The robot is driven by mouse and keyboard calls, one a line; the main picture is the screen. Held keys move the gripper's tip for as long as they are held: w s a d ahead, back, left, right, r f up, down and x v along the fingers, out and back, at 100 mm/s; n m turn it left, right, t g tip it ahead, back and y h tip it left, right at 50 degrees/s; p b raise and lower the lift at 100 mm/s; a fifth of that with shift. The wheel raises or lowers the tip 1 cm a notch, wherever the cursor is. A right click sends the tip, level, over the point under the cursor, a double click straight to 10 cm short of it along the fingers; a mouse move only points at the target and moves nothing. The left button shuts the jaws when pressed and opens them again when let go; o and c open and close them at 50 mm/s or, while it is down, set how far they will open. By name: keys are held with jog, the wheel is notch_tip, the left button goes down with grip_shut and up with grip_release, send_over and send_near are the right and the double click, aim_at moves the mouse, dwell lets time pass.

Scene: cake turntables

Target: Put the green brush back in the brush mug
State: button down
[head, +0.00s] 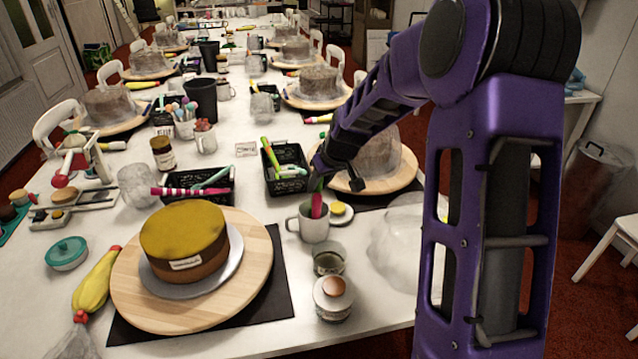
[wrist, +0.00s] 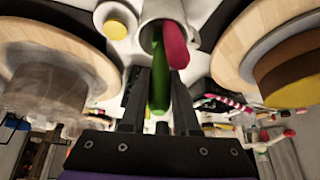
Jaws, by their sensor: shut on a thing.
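The green brush (wrist: 159,88) is between the fingers of my gripper (wrist: 158,108), which is shut on it. In the wrist view, the brush's far end reaches into the mouth of the light grey brush mug (wrist: 157,12), beside a pink tool (wrist: 176,46). In the head view, the mug (head: 308,228) stands upright on the table, right of the near cake, with the pink tool (head: 316,207) sticking out. My gripper (head: 317,180) is just above the mug there, and only a little of the green brush shows. How deep the brush sits is hidden.
A yellow-topped cake (head: 184,238) on a wooden turntable (head: 250,275) stands left of the mug.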

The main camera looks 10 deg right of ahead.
jog(key=shift+f+b, duration=0.8)
jog(key=shift+f, duration=0.35)
jog(key=c, duration=0.6)
grip_release()
jog(key=shift+r, duration=0.1)
jog(key=shift+r+p, duration=3.1)
jog(key=shift+r, duration=1.9)
